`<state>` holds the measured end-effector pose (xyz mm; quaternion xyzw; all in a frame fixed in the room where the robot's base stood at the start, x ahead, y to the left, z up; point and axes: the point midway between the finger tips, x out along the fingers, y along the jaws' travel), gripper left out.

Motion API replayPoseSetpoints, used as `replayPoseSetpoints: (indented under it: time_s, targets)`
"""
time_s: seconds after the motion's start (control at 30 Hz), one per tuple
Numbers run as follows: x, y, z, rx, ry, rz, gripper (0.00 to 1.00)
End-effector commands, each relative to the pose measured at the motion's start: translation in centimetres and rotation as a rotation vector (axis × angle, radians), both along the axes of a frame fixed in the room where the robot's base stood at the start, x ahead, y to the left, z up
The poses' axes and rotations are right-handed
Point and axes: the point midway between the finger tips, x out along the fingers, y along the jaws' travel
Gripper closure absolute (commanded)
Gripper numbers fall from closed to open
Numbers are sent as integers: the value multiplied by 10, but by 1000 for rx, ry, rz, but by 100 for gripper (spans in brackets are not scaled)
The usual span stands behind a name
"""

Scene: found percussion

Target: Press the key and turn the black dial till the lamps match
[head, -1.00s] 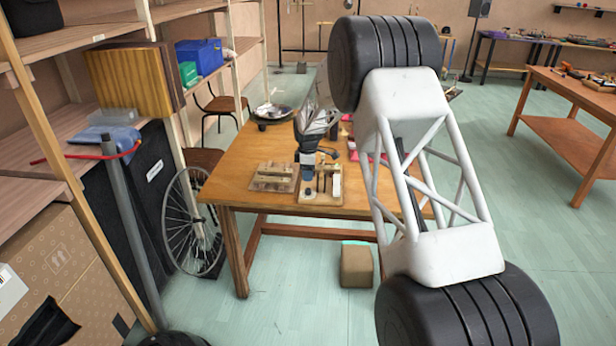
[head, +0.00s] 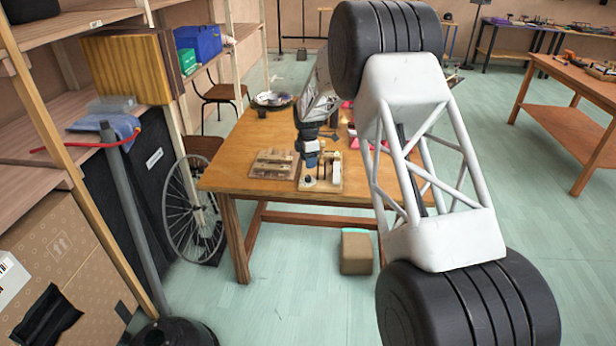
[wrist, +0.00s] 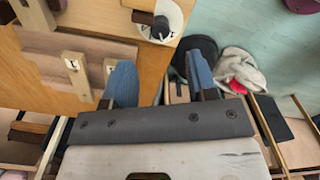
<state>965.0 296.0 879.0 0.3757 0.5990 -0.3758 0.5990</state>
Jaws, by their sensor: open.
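My gripper (head: 310,163) is over the table by the right-hand wooden board (head: 336,184). In the wrist view its two blue fingertips (wrist: 161,80) are wide apart with nothing between them. The black dial (wrist: 160,27) sits on a white disc beyond the fingertips, apart from them, near the board's edge. Wooden pieces with small letter labels (wrist: 72,64) stand to the left in the wrist view. I cannot make out the key for certain, nor whether any lamp is lit. The gripper hides part of the board in the head view.
A second wooden board (head: 272,163) lies to the left on the table (head: 232,172). A dark dish (head: 272,101) is at the back left, with pink things behind my arm. In the wrist view, dark round things and a pale cloth (wrist: 240,70) lie beyond the table edge.

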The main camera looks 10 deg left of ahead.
Motion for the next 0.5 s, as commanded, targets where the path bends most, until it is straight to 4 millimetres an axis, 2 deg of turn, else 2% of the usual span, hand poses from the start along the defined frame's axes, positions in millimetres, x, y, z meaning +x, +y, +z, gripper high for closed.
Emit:
replayPoseSetpoints:
  time_s: [0.3,0.5]
  targets:
    - [0,0,0,0,0,1,47]
    - [0,0,-7,0,0,1,47]
